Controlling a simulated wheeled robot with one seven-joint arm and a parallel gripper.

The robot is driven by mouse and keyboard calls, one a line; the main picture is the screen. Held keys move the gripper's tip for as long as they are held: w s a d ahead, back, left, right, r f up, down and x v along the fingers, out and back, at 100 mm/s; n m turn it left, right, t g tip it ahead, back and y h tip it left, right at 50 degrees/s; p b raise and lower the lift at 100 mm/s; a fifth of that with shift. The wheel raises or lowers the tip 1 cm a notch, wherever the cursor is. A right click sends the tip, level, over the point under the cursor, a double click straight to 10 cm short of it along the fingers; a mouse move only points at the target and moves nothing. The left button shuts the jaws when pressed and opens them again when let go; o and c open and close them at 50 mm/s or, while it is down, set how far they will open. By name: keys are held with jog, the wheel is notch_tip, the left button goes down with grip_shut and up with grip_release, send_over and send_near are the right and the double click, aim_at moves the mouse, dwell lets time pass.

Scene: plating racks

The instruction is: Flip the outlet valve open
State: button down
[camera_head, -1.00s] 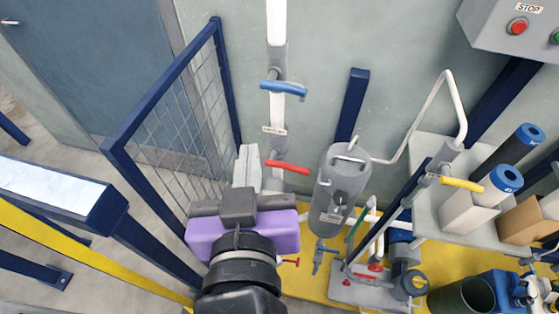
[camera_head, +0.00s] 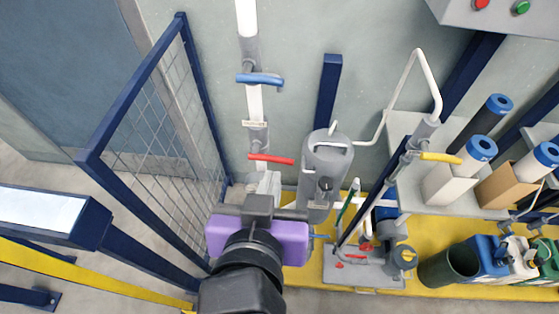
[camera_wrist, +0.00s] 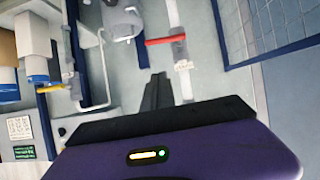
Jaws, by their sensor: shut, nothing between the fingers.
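Three lever valves show, and I cannot read which is labelled the outlet. On the white vertical pipe, a blue lever (camera_head: 260,79) sits above a red lever (camera_head: 271,158). Both levers stick out sideways to the right, across the pipe. A yellow lever (camera_head: 441,158) is on the white pipe by the right-hand shelf. My gripper (camera_head: 268,181) is shut and empty, just below the red lever in the head view and apart from it. In the wrist view the dark fingers (camera_wrist: 156,90) point toward the wall, with the red lever (camera_wrist: 165,40) beyond them.
A grey tank (camera_head: 323,165) stands right of the pipe. A blue mesh fence (camera_head: 150,135) is close on the left. A pump base (camera_head: 360,270) sits on the yellow floor. The shelf (camera_head: 408,185) at right carries several blue-capped cylinders. A stop-button box (camera_head: 500,20) hangs upper right.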

aim_at(279, 162)
jog(key=x, duration=0.3)
jog(key=f+p+x, duration=0.1)
jog(key=x, duration=0.3)
jog(key=s+x, duration=0.1)
jog(key=x, duration=0.2)
jog(key=shift+w+d+f+p, duration=0.1)
jog(key=shift+w+f+p, duration=0.2)
jog(key=shift+w+f, duration=0.4)
jog(key=shift+f, duration=0.5)
